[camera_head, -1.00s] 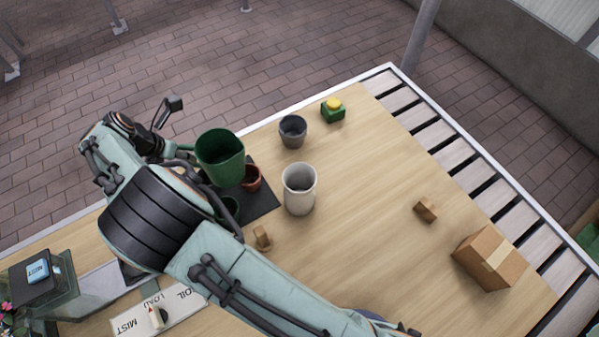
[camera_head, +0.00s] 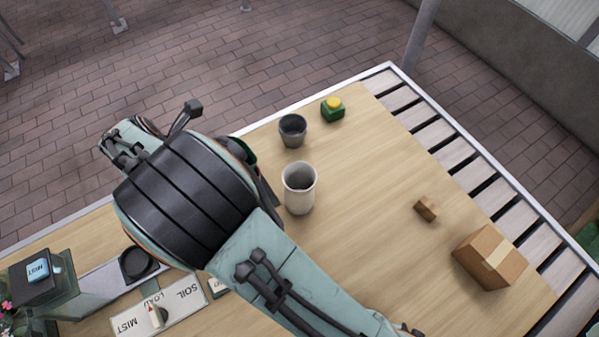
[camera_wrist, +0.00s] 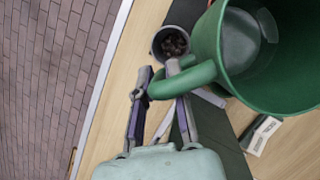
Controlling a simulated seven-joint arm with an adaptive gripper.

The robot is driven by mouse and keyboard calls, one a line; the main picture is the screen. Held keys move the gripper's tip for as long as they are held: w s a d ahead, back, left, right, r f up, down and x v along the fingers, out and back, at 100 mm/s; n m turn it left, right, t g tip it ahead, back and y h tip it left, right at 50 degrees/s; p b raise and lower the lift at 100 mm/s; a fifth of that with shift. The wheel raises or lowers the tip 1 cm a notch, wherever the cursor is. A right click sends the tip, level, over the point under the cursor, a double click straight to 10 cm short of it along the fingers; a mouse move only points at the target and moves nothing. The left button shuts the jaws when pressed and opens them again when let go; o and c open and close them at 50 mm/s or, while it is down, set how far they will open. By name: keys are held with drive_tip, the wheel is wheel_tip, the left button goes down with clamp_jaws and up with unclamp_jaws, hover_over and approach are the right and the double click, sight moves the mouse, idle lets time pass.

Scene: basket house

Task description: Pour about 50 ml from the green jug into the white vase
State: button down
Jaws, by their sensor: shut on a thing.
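The white vase (camera_head: 299,198) stands upright on the wooden table in the head view; its inside looks dark. I cannot make it out in the wrist view. The green jug (camera_wrist: 285,88) fills the upper right of the wrist view, and a pale round area shows inside it. My gripper (camera_wrist: 162,84) is shut on the jug's handle (camera_wrist: 184,80). In the head view my arm covers the gripper and nearly all of the jug; only a green sliver (camera_head: 243,150) shows, left of the vase. I cannot tell the jug's exact tilt.
A grey pot (camera_head: 292,130) stands behind the vase; brown bits show in it in the wrist view (camera_wrist: 171,43). A green block with a yellow top (camera_head: 333,110) is beyond. A small wooden block (camera_head: 426,209) and a cardboard box (camera_head: 490,257) stand right. Table between is clear.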

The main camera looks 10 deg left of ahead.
drive_tip(key=shift+w+d+r+y, duration=0.1)
drive_tip(key=shift+d+r+y, duration=0.4)
drive_tip(key=shift+d+y, duration=0.45)
drive_tip(key=d+r+m+y, duration=0.1)
drive_tip(key=d+r+y, duration=0.4)
drive_tip(key=r+y, duration=0.1)
drive_tip(key=shift+w+d+r+m+g, duration=0.15)
drive_tip(key=shift+w+r+m+g, duration=0.15)
drive_tip(key=shift+r, duration=0.5)
drive_tip(key=shift+d+r+y, duration=0.2)
drive_tip(key=shift+r+y, duration=0.05)
drive_tip(key=shift+r, duration=0.05)
drive_tip(key=shift+d+r+y, duration=0.2)
drive_tip(key=shift+y, duration=0.1)
drive_tip(key=shift+w+d+r+m+y, duration=0.1)
drive_tip(key=shift+d+r+m+y, duration=0.25)
drive_tip(key=shift+r+y, duration=0.25)
drive_tip(key=shift+d+r+y, duration=0.4)
drive_tip(key=shift+d, duration=0.15)
idle(0.8)
